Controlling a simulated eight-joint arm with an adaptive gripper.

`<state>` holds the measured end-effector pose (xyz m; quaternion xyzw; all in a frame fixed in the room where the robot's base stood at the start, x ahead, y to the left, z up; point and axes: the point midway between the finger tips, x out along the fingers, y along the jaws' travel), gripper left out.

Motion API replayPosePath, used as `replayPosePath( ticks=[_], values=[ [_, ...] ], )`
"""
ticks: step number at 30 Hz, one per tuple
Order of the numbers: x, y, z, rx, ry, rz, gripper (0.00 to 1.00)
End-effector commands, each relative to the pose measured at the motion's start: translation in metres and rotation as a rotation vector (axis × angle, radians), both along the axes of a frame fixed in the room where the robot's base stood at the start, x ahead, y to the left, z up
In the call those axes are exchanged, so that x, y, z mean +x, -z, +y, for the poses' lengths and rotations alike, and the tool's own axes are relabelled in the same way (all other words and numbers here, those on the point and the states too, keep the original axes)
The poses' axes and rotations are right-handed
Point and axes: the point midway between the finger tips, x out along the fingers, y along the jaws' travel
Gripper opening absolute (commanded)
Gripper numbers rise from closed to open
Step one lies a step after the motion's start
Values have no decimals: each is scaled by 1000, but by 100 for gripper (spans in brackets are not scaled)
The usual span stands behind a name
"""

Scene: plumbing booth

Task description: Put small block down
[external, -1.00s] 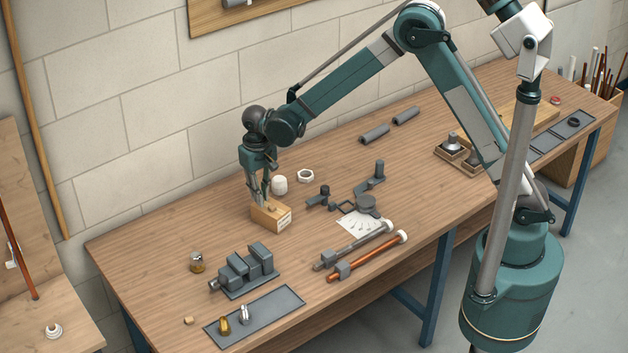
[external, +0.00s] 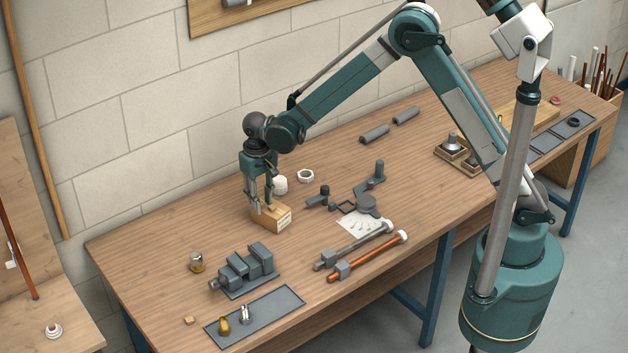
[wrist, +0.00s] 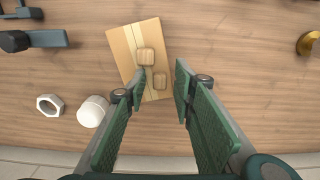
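The wooden box (external: 272,218) stands on the bench with a pale label on its side. In the wrist view its top (wrist: 122,48) carries two small wooden squares that look like small blocks. One small block (wrist: 160,81) lies between my fingertips, with gaps on both sides. The other small block (wrist: 147,57) lies just beyond them. My gripper (external: 262,207) points down at the box; in the wrist view its green-padded fingers (wrist: 160,84) are spread apart and hold nothing. The fingers hide much of the box top in the external view.
A white cap (external: 281,185) and a hex nut (external: 306,176) stand behind the box. A grey vise-like fixture (external: 246,270) is in front. A small wooden cube (external: 189,320) lies near the front left edge. Bare bench lies left of the box.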

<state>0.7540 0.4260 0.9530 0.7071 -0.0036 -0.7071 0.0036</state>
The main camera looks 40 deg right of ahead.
Motion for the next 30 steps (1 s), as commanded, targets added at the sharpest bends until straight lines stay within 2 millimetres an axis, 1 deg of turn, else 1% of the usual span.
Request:
replayPosePath(
  ticks=[8, 11, 14, 20, 30],
  values=[
    [0, -2, 0, 0, 0, 0, 26],
    [0, -4, 0, 0, 0, 0, 26],
    [0, -11, 0, 0, 0, 0, 26],
    [0, -33, 0, 0, 0, 0, 26],
    [0, -86, 1, 0, 0, 0, 26]
  ],
)
